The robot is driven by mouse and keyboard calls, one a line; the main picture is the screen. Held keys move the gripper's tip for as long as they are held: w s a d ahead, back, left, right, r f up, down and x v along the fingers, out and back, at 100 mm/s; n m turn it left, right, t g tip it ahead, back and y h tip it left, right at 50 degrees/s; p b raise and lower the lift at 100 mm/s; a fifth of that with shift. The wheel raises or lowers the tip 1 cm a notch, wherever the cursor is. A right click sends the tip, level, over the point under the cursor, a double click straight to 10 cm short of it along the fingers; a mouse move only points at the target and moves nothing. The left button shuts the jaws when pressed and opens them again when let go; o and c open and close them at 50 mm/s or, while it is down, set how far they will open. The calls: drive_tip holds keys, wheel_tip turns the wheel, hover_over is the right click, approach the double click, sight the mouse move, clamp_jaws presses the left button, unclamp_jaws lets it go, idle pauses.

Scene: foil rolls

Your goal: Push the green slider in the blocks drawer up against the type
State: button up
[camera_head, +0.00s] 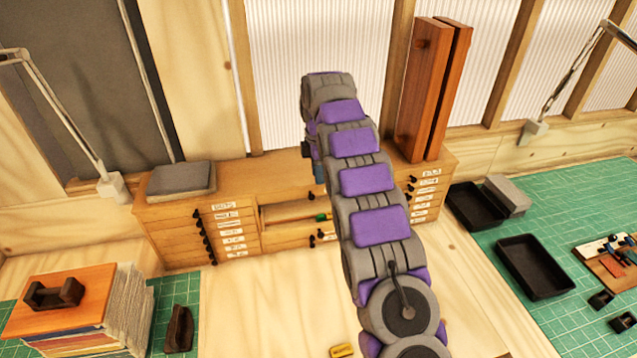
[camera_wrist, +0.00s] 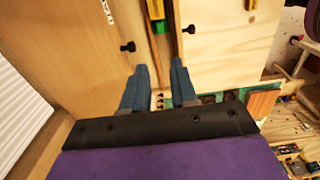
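My gripper (camera_wrist: 159,66) is open in the wrist view, with two blue fingers apart and nothing seen held between them. Beyond the fingertips is a narrow gap in the wooden cabinet front. A small green piece (camera_wrist: 160,27) shows in this gap, apart from the fingers, with a yellow piece (camera_wrist: 155,9) beside it. In the head view a small green piece (camera_head: 321,217), likely the slider, shows in an opening of the drawer cabinet (camera_head: 280,185). My arm hides part of the cabinet and most of my gripper there. I cannot make out the type or any drawer label "blocks".
Labelled drawers with dark knobs flank the opening. A grey slab (camera_head: 181,178) and tall wooden boards (camera_head: 432,90) stand on the cabinet. A paper stack (camera_head: 80,310) is at front left. Black trays (camera_head: 535,266) lie on the green mat at right.

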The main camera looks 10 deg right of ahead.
drive_tip(key=shift+r, duration=0.55)
drive_tip(key=shift+s, duration=0.15)
drive_tip(key=s+a+f+m+g+b, duration=0.1)
drive_tip(key=s+f+m+b, duration=0.2)
drive_tip(key=s+m+b, duration=1.35)
drive_tip(key=s+f+b, duration=0.1)
drive_tip(key=s+f, duration=0.4)
drive_tip(key=s, duration=0.7)
drive_tip(key=s+a+f+m+b, duration=0.1)
drive_tip(key=s+f, duration=0.5)
drive_tip(key=s, duration=0.6)
drive_tip(key=s+a+f+b, duration=0.1)
drive_tip(key=s+f, duration=0.4)
drive_tip(key=s, duration=0.7)
drive_tip(key=shift+a+f+g+b, duration=0.2)
drive_tip(key=shift+g+b, duration=0.2)
drive_tip(key=shift+b, duration=0.3)
drive_tip(key=shift+m, duration=0.25)
drive_tip(key=shift+c, duration=0.3)
